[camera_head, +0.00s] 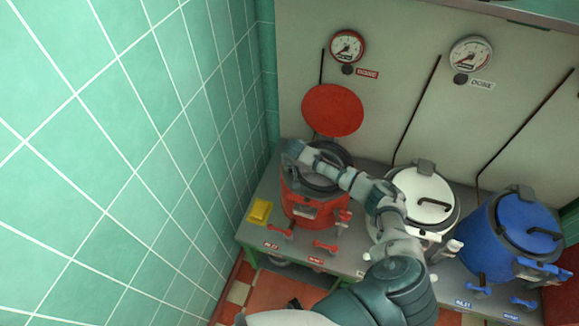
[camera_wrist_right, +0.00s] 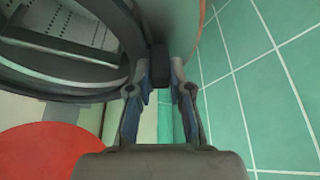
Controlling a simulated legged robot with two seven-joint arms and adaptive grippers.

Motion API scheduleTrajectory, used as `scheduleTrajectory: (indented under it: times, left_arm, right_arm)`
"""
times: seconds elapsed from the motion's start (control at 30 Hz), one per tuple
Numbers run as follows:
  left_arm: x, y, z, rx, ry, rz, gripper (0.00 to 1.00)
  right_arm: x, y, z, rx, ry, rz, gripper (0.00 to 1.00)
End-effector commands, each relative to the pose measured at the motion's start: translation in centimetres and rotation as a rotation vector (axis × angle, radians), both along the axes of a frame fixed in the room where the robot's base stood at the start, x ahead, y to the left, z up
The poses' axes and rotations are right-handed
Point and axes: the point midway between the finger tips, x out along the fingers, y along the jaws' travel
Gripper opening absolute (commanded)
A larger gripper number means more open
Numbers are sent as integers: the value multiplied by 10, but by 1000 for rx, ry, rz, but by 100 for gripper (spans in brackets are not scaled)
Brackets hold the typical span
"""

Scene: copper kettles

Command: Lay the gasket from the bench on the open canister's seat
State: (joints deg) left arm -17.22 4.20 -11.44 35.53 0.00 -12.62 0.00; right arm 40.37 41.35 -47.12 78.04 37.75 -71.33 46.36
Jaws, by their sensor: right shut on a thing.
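The open red canister (camera_head: 312,208) stands at the left end of the bench (camera_head: 262,188), its mouth facing up. My right gripper (camera_head: 299,151) is over the canister's mouth. A dark ring, seemingly the gasket (camera_head: 334,155), shows at the mouth, partly hidden by my right arm. In the right wrist view the gripper (camera_wrist_right: 160,88) is shut on a dark tab of the gasket (camera_wrist_right: 158,62). Curved rims and a perforated surface show at its upper left. I cannot tell whether the gasket touches the seat. My left gripper is not in view.
A white canister (camera_head: 424,188) and a blue canister (camera_head: 508,232), both lidded, stand to the right. A red disc (camera_head: 333,109) rises behind the red canister. A green tiled wall (camera_head: 130,130) bounds the left side.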

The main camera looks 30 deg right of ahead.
Motion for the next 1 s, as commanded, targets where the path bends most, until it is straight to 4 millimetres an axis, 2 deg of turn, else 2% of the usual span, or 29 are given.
scheduleTrajectory:
  times: [0.17,0.6,1.0]
  left_arm:
    - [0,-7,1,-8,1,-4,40]
    - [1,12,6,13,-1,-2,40]
    - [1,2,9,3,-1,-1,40]
  right_arm:
    - [-2,4,-3,-1,9,-5,0]
    - [-1,12,-5,0,5,-3,0]
    - [-1,19,-6,0,5,-2,0]
